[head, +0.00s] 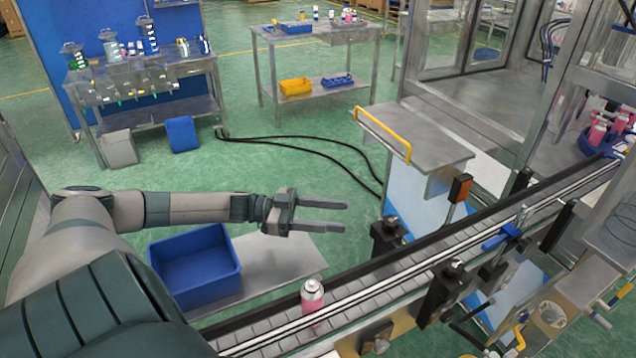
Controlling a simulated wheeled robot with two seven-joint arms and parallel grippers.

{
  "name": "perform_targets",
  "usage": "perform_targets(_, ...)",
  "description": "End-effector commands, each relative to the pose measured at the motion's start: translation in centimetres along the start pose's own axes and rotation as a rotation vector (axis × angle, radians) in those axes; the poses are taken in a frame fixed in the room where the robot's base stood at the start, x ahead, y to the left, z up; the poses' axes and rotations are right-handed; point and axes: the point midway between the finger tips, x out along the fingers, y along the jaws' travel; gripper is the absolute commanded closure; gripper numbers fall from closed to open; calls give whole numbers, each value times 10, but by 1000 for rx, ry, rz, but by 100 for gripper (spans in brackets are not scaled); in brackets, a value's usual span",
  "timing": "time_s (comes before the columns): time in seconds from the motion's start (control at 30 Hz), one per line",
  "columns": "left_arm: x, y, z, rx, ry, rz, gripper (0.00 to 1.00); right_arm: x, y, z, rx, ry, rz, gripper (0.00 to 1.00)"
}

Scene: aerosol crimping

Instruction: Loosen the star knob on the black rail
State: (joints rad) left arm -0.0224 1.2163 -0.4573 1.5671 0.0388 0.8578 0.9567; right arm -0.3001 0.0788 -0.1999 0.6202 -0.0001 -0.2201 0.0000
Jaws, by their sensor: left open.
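A black rail (478,214) runs along the far side of the conveyor (400,272). A black clamp block (386,240) with a small dark knob on top stands at this rail, right of my left gripper. Another black block (442,288) stands on the near side. Star lobes are too small to make out, so I cannot tell which knob is the star knob. My left gripper (344,216) is open and empty, its two fingers pointing right. It hangs above the metal side shelf, apart from the rail and clamp block. My right gripper is out of view.
A pink can (312,296) stands upright on the conveyor. A blue bin (195,266) sits on the metal shelf (292,258). A blue handle (502,238) and an orange-topped post (460,188) stand by the rail. A yellow-handled metal plate (425,140) lies beyond.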

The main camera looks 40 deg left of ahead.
Motion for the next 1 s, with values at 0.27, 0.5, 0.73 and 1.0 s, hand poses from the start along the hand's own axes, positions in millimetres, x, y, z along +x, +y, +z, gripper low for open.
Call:
perform_targets(0.27, -29, 0, 1, -1, -2, 0, 49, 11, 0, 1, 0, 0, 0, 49)
perform_targets(0.5, -35, 0, -1, 0, 1, 0, 49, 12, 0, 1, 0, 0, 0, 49)
perform_targets(0.73, -34, 0, -1, 0, 1, 0, 49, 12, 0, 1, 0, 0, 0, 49)
perform_targets(1.0, -34, -2, -3, 0, 3, -1, 49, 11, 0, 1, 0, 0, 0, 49)
